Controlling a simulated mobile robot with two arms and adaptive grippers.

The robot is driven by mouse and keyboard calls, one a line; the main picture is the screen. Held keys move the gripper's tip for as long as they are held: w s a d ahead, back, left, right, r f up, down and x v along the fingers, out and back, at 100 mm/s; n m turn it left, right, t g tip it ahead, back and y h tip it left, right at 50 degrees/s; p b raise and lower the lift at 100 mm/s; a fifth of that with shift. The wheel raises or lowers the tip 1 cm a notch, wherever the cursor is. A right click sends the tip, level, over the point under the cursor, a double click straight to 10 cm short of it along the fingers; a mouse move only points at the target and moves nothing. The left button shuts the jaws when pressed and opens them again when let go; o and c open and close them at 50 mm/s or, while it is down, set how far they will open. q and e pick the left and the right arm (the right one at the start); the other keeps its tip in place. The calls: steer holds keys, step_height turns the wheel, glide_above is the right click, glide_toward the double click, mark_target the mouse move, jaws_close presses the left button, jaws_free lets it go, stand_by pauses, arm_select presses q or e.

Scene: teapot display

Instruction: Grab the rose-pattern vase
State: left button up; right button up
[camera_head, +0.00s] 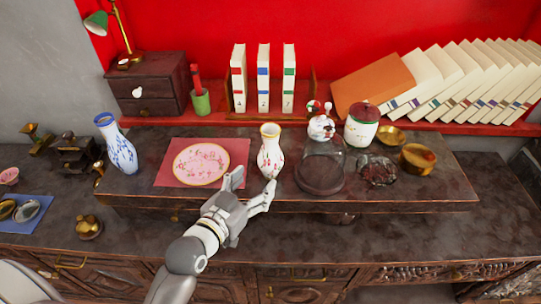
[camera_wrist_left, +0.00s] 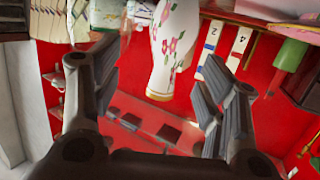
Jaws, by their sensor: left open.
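The rose-pattern vase (camera_head: 270,150) is white with pink flowers and a gold rim. It stands upright on the raised wooden shelf in the head view, right of the pink plate. My left gripper (camera_head: 251,188) is open just in front of the vase, its fingers pointing toward it. In the left wrist view the vase (camera_wrist_left: 174,45) appears upside down beyond and between the open fingers of my left gripper (camera_wrist_left: 165,85). The fingers do not appear closed on it. My right gripper is not in view.
A pink plate (camera_head: 201,162) on a red mat (camera_head: 163,178) lies left of the vase. A glass dome (camera_head: 321,167) stands close on its right. A blue-and-white vase (camera_head: 118,148) is at the far left. Books (camera_head: 264,78) stand behind. The shelf's front edge is below the gripper.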

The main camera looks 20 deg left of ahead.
mark_target(267, 147)
arm_select(q)
steer(key=w+r, duration=0.1)
steer(key=w, duration=0.1)
steer(key=w+r+t, duration=0.1)
steer(key=w, duration=0.1)
steer(key=w+r+t+p, duration=0.1)
steer(key=w, duration=0.2)
steer(key=shift+a+r+n+y, duration=0.2)
steer(key=shift+r+n+y, duration=0.1)
steer(key=shift+n, duration=0.1)
steer(key=shift+w+d+f+p, duration=0.1)
steer(key=shift+w+d+p, duration=0.1)
steer(key=shift+w, duration=0.7)
steer(key=shift+w+d+f+p, duration=0.15)
steer(key=shift+w+p, duration=0.1)
steer(key=shift+w, duration=0.6)
steer(key=shift+w+d+f+p, duration=0.1)
steer(key=shift+w+d+p, duration=0.1)
steer(key=shift+w, duration=0.7)
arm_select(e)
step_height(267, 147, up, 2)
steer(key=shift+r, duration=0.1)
arm_select(q)
steer(key=shift+r, duration=0.15)
jaws_close()
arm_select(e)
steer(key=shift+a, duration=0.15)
